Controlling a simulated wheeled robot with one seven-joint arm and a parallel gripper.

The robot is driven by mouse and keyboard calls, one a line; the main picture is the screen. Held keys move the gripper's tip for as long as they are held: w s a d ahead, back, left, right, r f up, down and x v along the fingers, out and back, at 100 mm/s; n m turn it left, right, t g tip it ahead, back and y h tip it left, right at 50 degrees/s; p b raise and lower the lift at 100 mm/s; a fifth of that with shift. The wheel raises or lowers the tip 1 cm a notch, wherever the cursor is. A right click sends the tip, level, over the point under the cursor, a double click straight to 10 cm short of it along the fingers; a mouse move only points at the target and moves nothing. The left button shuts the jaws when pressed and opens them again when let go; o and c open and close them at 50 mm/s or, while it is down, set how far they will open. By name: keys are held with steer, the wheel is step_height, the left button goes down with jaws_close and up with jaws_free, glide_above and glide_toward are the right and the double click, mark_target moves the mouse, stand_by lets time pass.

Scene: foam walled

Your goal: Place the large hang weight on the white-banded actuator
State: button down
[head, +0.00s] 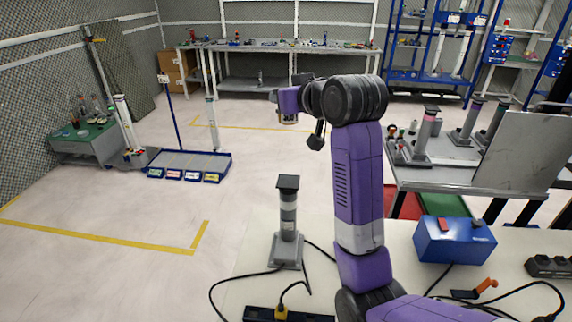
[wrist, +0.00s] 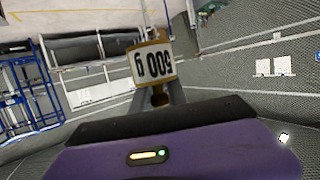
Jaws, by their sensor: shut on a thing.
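The white-banded actuator (head: 288,215) stands upright on the near pale table in the head view, a grey post with light bands, a flat black top and a square base. My gripper (head: 287,103) is raised beyond and above it, apart from it. In the wrist view my gripper (wrist: 158,97) is shut on the hang weight (wrist: 152,66), which carries a pale label with upside-down print that seems to end in "00 g". In the head view the weight (head: 288,118) shows small under the gripper, partly hidden.
A blue box (head: 454,240) and black cables lie on the near table (head: 255,232). A side table at right holds other posts, one pink-banded (head: 425,130), and a grey panel (head: 522,150). A blue tray (head: 190,163) stands on the floor at left. Open floor lies left of the actuator.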

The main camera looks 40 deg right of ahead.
step_height(320, 180, down, 17)
steer(key=shift+r+p, duration=0.1)
steer(key=shift+p, duration=0.4)
steer(key=c, duration=1.3)
jaws_free()
steer(key=shift+f, duration=0.25)
steer(key=shift+s+r, duration=0.1)
steer(key=shift+r, duration=0.1)
steer(key=b+v, duration=0.1)
steer(key=v, duration=1.1)
